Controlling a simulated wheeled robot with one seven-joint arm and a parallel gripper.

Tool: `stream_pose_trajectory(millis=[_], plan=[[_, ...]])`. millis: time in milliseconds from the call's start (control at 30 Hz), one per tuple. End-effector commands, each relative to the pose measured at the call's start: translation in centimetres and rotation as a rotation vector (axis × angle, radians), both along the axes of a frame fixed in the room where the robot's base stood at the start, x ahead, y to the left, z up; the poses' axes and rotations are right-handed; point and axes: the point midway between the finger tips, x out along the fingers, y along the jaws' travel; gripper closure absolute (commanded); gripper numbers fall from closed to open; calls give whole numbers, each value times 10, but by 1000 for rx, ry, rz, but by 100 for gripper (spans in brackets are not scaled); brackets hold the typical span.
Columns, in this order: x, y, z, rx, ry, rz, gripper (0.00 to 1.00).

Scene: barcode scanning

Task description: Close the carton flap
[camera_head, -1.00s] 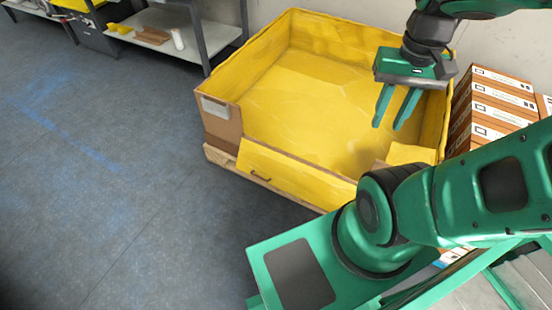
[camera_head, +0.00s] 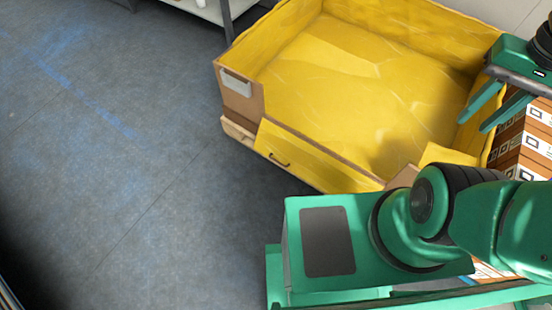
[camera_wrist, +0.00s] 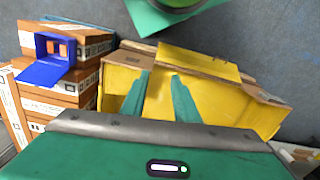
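The large carton (camera_head: 240,98) is lined in yellow, open at the top and stands on a wooden pallet. Its front flap (camera_head: 310,158), a yellow panel with a dark handle, hangs folded outward and down. Another small yellow flap piece (camera_head: 448,153) shows at the near right corner, partly hidden by my arm. My gripper (camera_head: 476,124) is open and empty, fingers pointing down, by the carton's right side. In the wrist view my gripper (camera_wrist: 160,76) has its two fingers apart, in front of the carton's yellow interior and flap (camera_wrist: 200,62); contact cannot be told.
Stacked brown-and-white boxes (camera_head: 525,140) stand close to the carton's right side. A blue holder (camera_wrist: 45,72) sits on boxes in the wrist view. A shelf (camera_head: 205,10) stands behind on the left. The floor (camera_head: 110,150) at left is clear.

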Motion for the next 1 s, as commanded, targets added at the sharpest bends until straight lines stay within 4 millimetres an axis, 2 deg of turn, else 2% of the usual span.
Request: stream_pose_trajectory(millis=[100,167,300,467,600,767,1000], plan=[[18,-2,-2,-10,4,36,72],[34,-10,-5,-18,9,67,72],[82,-8,-17,-44,16,168,72],[141,4,-40,-71,19,294,72],[190,24,-67,-91,21,406,72],[241,55,-107,-110,20,537,72],[301,116,-182,-129,15,735,72]])
